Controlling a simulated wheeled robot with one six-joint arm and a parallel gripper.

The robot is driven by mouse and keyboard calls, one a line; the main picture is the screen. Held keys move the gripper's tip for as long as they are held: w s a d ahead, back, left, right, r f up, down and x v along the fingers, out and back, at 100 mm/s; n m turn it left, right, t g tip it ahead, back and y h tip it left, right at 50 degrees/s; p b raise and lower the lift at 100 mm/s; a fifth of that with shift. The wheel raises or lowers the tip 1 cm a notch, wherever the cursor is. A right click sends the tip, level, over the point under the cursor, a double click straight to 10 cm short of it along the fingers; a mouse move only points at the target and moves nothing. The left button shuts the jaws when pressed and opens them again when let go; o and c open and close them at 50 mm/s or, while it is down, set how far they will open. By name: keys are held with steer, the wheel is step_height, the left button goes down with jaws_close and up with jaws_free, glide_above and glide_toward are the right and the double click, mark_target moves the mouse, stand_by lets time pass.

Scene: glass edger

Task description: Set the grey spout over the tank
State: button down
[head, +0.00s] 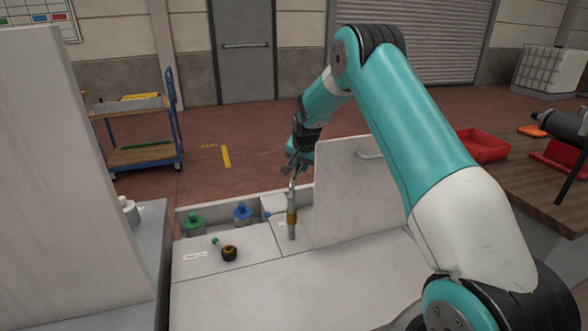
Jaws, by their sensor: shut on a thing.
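My gripper (294,167) points down near the middle of the picture, shut on the upper end of the grey spout (292,228). The spout is a slim grey pipe with a brass-coloured collar around its middle. It hangs or stands roughly upright, its lower end over the pale top of the machine; I cannot tell whether it touches. The tank is not clearly identifiable; an open recess with a pale rim (190,209) lies behind the top, left of the spout.
A green-capped bottle (194,225) and a blue-capped bottle (242,213) stand in the recess. A black round knob (229,253) with a green-tipped lever sits on the top. An upright pale panel (350,195) with a handle stands close right of the spout. A blue cart (140,155) stands back left.

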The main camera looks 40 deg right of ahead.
steer(key=s+d+m+g+h+b, duration=0.2)
steer(key=s+m+b, duration=0.2)
steer(key=s+m, duration=0.2)
steer(key=shift+s+m, duration=0.3)
steer(key=shift+m, duration=0.8)
steer(key=c, duration=1)
jaws_free()
step_height(320, 180, up, 20)
steer(key=shift+r+b, duration=0.1)
steer(key=shift+b, duration=0.4)
